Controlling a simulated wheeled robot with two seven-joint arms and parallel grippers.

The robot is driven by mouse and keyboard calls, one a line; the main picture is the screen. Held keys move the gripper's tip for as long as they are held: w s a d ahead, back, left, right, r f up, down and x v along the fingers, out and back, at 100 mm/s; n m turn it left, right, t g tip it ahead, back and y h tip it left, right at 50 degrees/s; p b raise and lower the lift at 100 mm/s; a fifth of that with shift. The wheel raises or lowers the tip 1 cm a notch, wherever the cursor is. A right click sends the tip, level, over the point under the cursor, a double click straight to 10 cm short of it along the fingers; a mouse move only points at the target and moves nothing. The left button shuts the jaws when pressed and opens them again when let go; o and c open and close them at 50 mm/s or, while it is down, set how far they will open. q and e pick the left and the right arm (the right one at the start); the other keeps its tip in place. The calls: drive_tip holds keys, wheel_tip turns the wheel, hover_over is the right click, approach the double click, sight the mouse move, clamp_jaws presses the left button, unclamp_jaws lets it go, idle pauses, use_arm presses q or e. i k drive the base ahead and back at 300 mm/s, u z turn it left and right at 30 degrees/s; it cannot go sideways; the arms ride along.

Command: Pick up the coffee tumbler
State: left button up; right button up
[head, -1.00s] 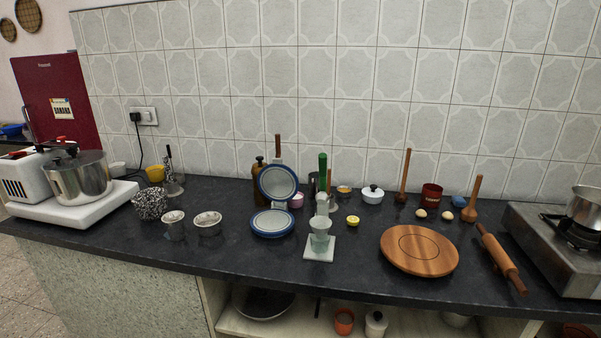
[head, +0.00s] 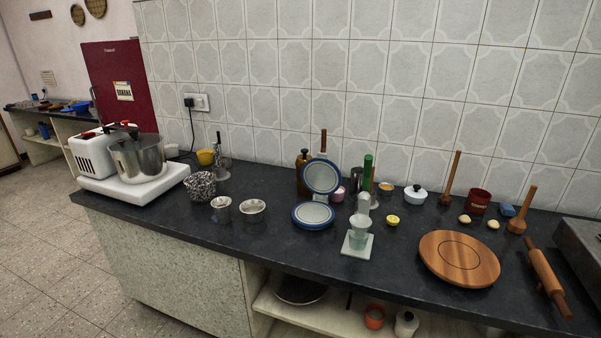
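Two small steel cups stand near the front edge of the dark counter, left of centre. The left one (head: 221,209) is narrower and looks like a tumbler. The right one (head: 252,210) is wider. A darker steel cylinder (head: 355,181) stands at the back, partly hidden behind other things. I cannot tell for sure which of these is the coffee tumbler. Neither of my grippers shows in the head view.
A black-and-white speckled bowl (head: 200,185) stands just behind and left of the cups. The floor (head: 60,240) at left is clear.

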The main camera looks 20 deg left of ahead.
sight(223, 212)
drive_tip(key=u, duration=1.85)
drive_tip(key=k, duration=0.85)
drive_tip(key=u, duration=0.95)
drive_tip(key=k, duration=0.45)
drive_tip(key=z, duration=0.5)
drive_tip(key=i, duration=1.5)
drive_tip(key=z, duration=1.8)
drive_tip(key=i, duration=0.55)
drive_tip(key=z, duration=0.55)
